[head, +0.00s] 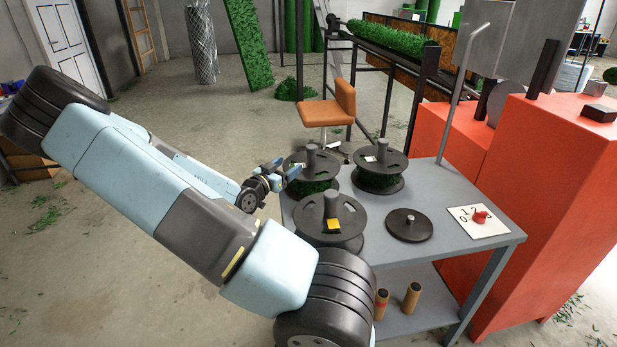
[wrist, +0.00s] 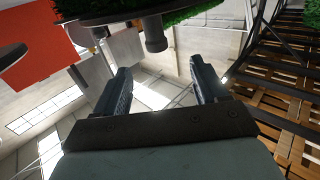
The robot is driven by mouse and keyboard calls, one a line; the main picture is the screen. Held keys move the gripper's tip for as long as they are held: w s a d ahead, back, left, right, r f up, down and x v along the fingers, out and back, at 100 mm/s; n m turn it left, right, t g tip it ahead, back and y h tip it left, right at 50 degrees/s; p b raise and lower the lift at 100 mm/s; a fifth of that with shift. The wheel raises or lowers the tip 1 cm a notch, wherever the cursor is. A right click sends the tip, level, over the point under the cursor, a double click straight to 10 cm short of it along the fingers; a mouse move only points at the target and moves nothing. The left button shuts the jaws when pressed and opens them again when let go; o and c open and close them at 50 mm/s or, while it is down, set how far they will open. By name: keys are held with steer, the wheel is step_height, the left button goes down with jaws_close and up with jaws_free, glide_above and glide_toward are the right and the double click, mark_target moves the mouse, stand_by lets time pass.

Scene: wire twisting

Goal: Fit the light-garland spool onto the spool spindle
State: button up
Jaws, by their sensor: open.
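Three dark spools stand on the grey table: back left (head: 316,184), back right (head: 385,181) and front (head: 331,240). Green winding shows on the back two, and a yellow tag lies on the front one. I cannot tell which is the light-garland spool. A low black disc with a short central peg (head: 409,224) lies to their right; I cannot tell if it is the spool spindle. My gripper (head: 282,173) is beside the back-left spool, at its left edge. In the wrist view my gripper (wrist: 161,84) is open with nothing between its fingers; a spool's dark flange (wrist: 110,17) shows beyond.
Two brown tubes (head: 412,297) stand on the lower shelf. An orange chair (head: 328,108) is behind the table. Open floor lies left.

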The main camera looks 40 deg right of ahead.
mark_target(308, 154)
steer(key=x, duration=0.8)
steer(key=shift+s+d, duration=0.1)
steer(key=shift+s+x, duration=0.2)
steer(key=shift+x, duration=2.4)
steer(key=shift+f, duration=0.15)
jaws_close()
